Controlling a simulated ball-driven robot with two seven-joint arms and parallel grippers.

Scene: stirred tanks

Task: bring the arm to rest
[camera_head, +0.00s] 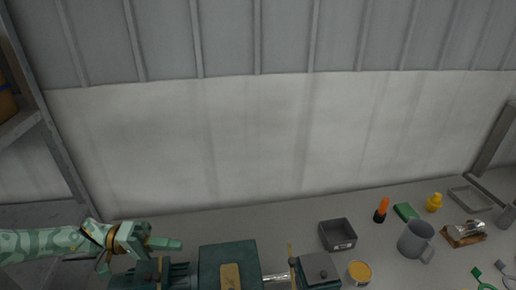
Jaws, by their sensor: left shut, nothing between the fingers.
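My left arm comes in from the lower left with a green and white patterned sleeve. My left gripper (163,243) is at its end, left of the dark green machine (225,262) on the bench. Its fingers point to the right, are shut and hold nothing. From this view the gripper appears in front of or above the left end of the machine; I cannot tell whether they touch. My right gripper is not in the picture.
The bench (270,222) carries a dark square tray (338,246), a grey mug (416,239), an orange-topped tin (359,272), an orange-handled tool (381,209), a green block (406,211) and a yellow bottle (434,202). A shelf frame (45,110) stands at the left. The bench's back strip is clear.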

